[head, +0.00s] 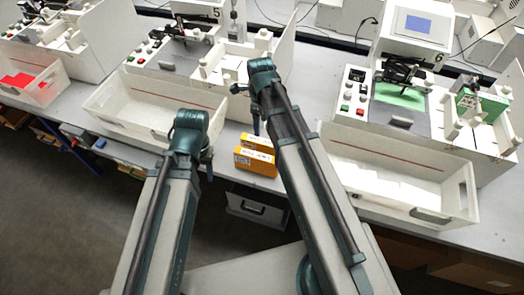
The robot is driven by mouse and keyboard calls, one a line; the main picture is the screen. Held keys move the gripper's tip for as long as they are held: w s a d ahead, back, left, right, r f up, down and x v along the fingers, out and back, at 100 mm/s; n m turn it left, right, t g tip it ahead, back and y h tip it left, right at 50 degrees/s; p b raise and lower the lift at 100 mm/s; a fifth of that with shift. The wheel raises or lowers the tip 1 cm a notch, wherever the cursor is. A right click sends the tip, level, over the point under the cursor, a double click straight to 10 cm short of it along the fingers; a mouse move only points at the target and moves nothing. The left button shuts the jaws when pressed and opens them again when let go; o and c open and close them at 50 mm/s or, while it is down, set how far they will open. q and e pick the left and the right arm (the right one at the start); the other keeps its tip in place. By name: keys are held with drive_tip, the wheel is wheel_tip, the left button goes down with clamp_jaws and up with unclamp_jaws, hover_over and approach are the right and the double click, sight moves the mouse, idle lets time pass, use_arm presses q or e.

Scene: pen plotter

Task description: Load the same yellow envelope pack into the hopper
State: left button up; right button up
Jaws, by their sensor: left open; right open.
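Two yellow envelope packs with white labels lie close together on the table's front edge between two white trays; the front one (255,163) is nearer me and the rear one (257,143) is just behind it. My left gripper (209,168) hangs left of the packs, apart from them, open and mostly hidden by its wrist. My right gripper (255,124) is above and behind the packs, open and empty, its fingers partly hidden by my arm. The middle plotter marked 5 has a white hopper-like bay with posts (229,69), seemingly empty.
An empty white tray (105,101) stands in front of plotter 5, and another (336,143) in front of plotter 6. Plotter 6's bay holds a green pack (483,107). A tray with red items (38,94) is far left.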

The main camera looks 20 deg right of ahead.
sight(262, 141)
wheel_tip(262, 141, down, 7)
drive_tip(key=b, duration=0.5)
drive_tip(key=shift+r, duration=0.2)
drive_tip(key=f+b, duration=0.5)
drive_tip(key=shift+s+d+f+b, duration=0.1)
drive_tip(key=shift+d+b, duration=0.1)
drive_tip(key=shift+b, duration=0.15)
drive_tip(key=shift+c, duration=0.2)
clamp_jaws()
